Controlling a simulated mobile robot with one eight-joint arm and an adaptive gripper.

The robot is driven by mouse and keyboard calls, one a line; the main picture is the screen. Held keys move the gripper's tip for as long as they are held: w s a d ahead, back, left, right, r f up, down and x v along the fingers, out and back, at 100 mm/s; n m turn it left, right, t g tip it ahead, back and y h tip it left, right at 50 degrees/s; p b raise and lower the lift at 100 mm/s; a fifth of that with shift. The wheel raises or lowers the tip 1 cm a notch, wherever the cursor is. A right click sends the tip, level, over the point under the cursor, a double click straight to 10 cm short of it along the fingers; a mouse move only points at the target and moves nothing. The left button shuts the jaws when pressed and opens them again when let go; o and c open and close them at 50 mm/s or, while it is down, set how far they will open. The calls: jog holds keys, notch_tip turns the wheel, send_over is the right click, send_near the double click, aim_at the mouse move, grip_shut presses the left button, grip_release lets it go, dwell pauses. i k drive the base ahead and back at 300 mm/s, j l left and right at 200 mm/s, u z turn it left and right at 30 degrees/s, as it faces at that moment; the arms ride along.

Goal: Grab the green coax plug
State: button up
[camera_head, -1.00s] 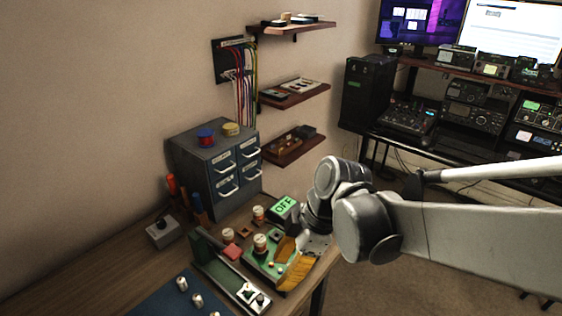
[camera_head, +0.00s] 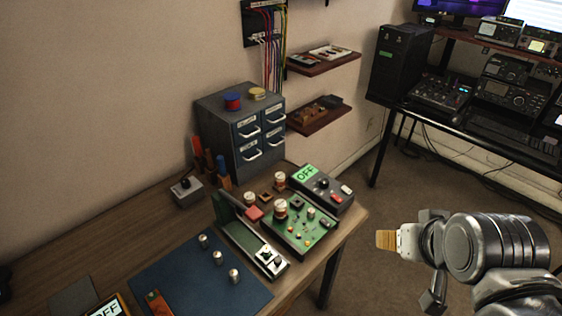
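I cannot pick out a green coax plug for sure. Several small silver knobs or plugs stand upright on the blue mat (camera_head: 165,278), one of them near the mat's middle (camera_head: 217,258); no green shows clearly on them. A green circuit board (camera_head: 292,238) with knobs and small parts lies on the bench to their right. My gripper (camera_head: 386,240) is off the bench's right edge, over the floor, with a tan fingertip pad pointing left. It is well apart from the bench items. The view does not show whether its fingers are apart.
A green-walled tray (camera_head: 245,236) stands between mat and board. A drawer cabinet (camera_head: 222,112) and a small grey switch box (camera_head: 187,192) are at the back. Bare wood (camera_head: 100,240) lies left.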

aim_at(266, 248)
jog(key=k+j, duration=0.2)
jog(key=k, duration=0.35)
jog(key=k+j+z, duration=0.1)
jog(key=k, duration=0.45)
jog(key=j, duration=0.1)
